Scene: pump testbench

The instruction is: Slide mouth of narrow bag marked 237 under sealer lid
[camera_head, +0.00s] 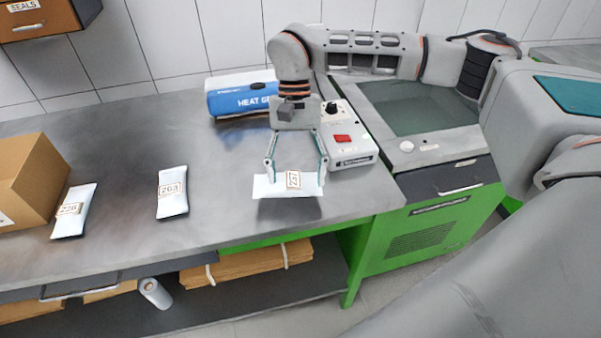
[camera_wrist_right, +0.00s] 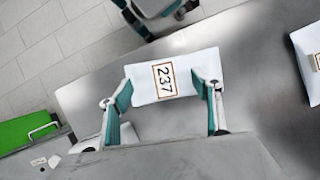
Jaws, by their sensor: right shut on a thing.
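The narrow white bag marked 237 (camera_head: 306,186) is in my right gripper (camera_head: 296,172), above the front part of the bench. In the right wrist view the bag (camera_wrist_right: 182,68) spans between the two teal fingers of the gripper (camera_wrist_right: 164,90), its label readable. A blue and white unit lettered HEAT (camera_head: 236,97) stands at the back, partly hidden by my right arm. Beside it is a light grey box with a black knob and red switch (camera_head: 350,150). I cannot tell whether both belong to one sealer; no lid shows clearly. The bag is apart from both.
White bags marked 203 (camera_head: 172,200) and 226 (camera_head: 74,215) lie left on the grey bench (camera_head: 120,150), by an open cardboard box (camera_head: 28,180). A green-fronted machine (camera_head: 425,235) adjoins on the right. Bare bench lies between bag 203 and my gripper.

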